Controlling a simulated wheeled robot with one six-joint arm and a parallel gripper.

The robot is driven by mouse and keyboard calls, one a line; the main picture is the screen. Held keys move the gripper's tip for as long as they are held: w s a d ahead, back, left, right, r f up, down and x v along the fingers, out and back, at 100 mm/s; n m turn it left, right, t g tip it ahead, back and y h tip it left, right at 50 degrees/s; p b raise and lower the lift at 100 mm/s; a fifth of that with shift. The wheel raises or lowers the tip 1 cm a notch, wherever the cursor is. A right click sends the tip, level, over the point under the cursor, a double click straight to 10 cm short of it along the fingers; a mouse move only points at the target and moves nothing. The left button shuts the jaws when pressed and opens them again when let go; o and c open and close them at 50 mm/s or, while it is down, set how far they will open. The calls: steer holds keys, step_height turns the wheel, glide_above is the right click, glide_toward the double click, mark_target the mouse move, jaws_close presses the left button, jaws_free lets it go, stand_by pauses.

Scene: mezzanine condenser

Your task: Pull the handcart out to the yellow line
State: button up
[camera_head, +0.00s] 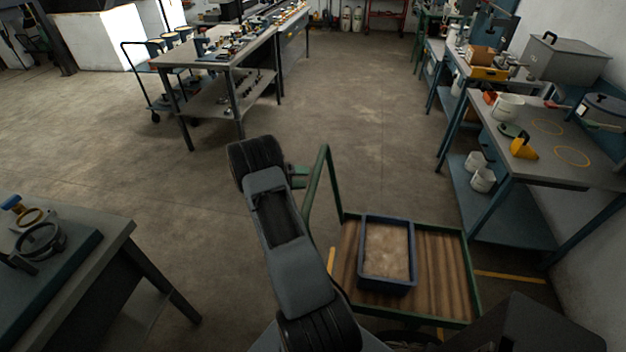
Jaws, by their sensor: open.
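The handcart has a green frame (472,275) and a ribbed brown deck (440,255) at the lower middle right. Its green upright handle (318,178) stands at the deck's left side. A blue-rimmed bin (362,250) with pale contents sits on the deck. My gripper (298,176) is open, at the end of my dark arm, just left of the handle. Its fingers are small and partly hidden by the wrist, so contact with the handle cannot be told. Yellow floor line pieces show right of the cart (510,277) and at its left edge (331,260).
A workbench (480,150) with pots and tools runs along the right wall. A grey table (130,240) stands at lower left. A two-level table (205,62) and a dark cart with cans (150,90) stand at back left. The middle floor is clear.

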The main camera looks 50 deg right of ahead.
steer(key=b+v, duration=0.1)
steer(key=v, duration=0.8)
stand_by(0.4)
steer(key=s+a+f+m+t+y, duration=0.2)
steer(key=a+m+y, duration=0.15)
steer(key=m, duration=0.45)
steer(key=s+a+f+m+t+y, duration=0.1)
steer(key=s+a+f+m+y, duration=0.15)
steer(key=a+m, duration=0.35)
steer(key=s+a+r+m+t+y, duration=0.3)
steer(key=s+a+r+m+t, duration=0.2)
steer(key=a+r, duration=0.4)
steer(key=s+a+r+m+t+y, duration=0.3)
steer(key=s+a+r+m+t, duration=0.3)
steer(key=a, duration=0.5)
step_height(320, 180, up, 3)
steer(key=shift+a+f+m+t, duration=0.1)
steer(key=shift+a+m+t, duration=0.15)
steer(key=shift+m, duration=0.75)
steer(key=shift+s, duration=0.15)
steer(key=shift+c, duration=0.2)
